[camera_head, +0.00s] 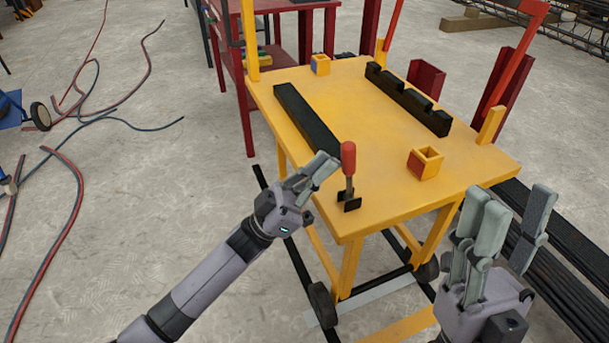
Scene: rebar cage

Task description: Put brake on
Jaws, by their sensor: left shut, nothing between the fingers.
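A small lever with a red handle (348,158) and a black base stands upright at the near left corner of the yellow cart (375,110). Whether it is the brake cannot be told for sure. My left gripper (322,170) is shut and empty, just left of the red handle. Its fingertips point toward the handle; whether they touch it is unclear. My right gripper (510,222) is open and empty, in front of the cart's near right corner, with its fingers pointing up. A black cart wheel (322,304) shows below the near left leg.
A black bar (306,120) and a notched black rack (407,98) lie on the cart top, with a small yellow box (425,162) at right. A red table (232,72) stands behind. Hoses (68,205) lie on the left floor. Dark bars (575,285) lie at right.

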